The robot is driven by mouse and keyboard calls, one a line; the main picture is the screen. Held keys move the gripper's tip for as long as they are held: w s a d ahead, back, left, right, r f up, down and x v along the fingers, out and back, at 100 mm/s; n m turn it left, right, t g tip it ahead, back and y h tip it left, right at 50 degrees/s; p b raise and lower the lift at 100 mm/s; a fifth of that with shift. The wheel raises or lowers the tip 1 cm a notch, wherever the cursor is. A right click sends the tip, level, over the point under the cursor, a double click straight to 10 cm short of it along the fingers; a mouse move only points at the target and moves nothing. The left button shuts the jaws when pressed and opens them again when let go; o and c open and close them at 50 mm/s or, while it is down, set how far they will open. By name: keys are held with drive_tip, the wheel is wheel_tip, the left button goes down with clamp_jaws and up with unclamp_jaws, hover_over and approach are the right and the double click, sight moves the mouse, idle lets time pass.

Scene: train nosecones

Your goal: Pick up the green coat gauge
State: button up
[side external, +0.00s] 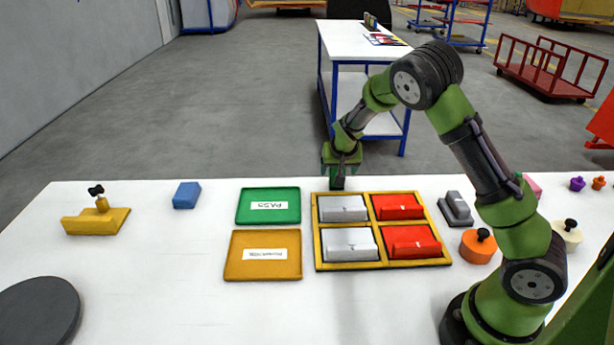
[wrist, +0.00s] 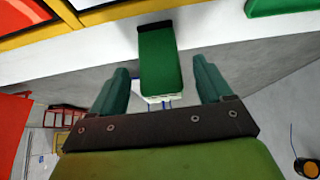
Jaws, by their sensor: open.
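The green coat gauge (wrist: 158,62) is a green block with a black end. In the wrist view it lies between the two fingers of my gripper (wrist: 160,72), with a gap on each side. My gripper is open and does not grip it. In the side view my gripper (side external: 341,160) is low at the far edge of the table, just behind the yellow-framed tray. A dark part, likely the gauge's black end (side external: 338,183), shows below my gripper there. The rest of the gauge is hard to separate from my green gripper in that view.
The yellow-framed tray (side external: 318,262) holds grey and red blocks close in front of my gripper. A green PASS tray (side external: 268,193) and an orange tray (side external: 234,268) lie left of it. A grey block (side external: 456,208) and orange knobbed piece (side external: 478,247) are right.

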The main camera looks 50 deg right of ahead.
drive_tip(key=x, duration=0.3)
drive_tip(key=shift+w+f, duration=0.1)
drive_tip(key=shift+c, duration=0.3)
